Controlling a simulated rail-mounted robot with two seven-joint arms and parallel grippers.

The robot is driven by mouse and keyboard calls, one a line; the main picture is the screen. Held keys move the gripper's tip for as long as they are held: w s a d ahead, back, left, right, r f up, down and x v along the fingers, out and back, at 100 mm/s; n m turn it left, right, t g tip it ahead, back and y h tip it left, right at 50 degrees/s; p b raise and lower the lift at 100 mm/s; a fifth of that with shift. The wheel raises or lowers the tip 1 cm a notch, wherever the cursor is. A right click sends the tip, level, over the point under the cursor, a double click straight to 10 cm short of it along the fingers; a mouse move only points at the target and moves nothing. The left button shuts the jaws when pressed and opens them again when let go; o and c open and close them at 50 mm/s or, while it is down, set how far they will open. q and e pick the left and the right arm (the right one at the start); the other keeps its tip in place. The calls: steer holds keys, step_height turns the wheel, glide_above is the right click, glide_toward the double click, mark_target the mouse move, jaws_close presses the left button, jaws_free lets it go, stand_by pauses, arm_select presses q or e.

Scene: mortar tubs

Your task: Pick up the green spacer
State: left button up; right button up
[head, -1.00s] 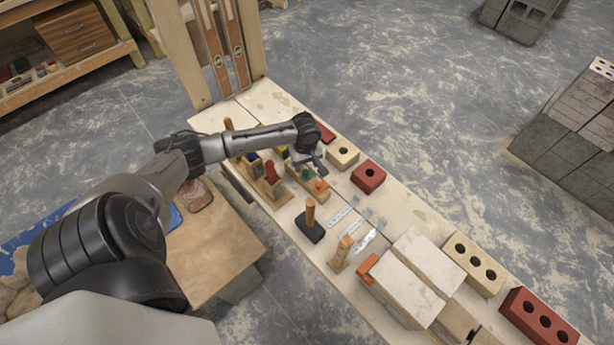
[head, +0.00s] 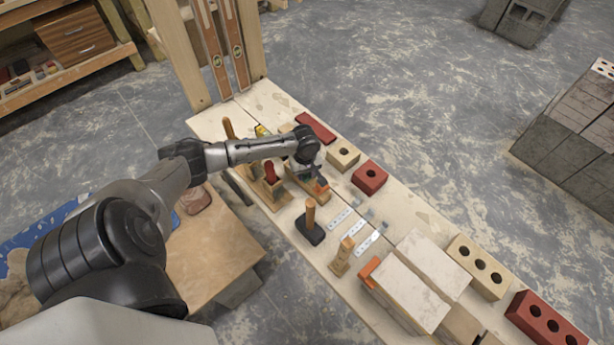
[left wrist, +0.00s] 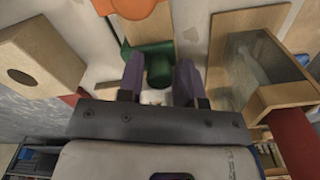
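The green spacer (left wrist: 159,62) shows in the left wrist view just beyond my left gripper (left wrist: 159,82), with its narrow part in line with the gap between the two dark fingers. The fingers are apart, and I see no clear grip on the spacer. In the head view my left gripper (head: 309,174) is low over the wooden holder on the bench, and it hides most of the spacer. An orange piece (head: 319,187) sits beside the spacer; it also shows at the top of the left wrist view (left wrist: 140,8). My right gripper is not in view.
A tan brick (head: 343,154) and a red brick (head: 370,177) stand right of the gripper. A wooden rack with a red handle (head: 270,172) is close on its left. Larger blocks (head: 413,287) fill the bench's near end.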

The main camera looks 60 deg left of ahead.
arm_select(q)
jaws_close()
steer(key=shift+r, duration=0.1)
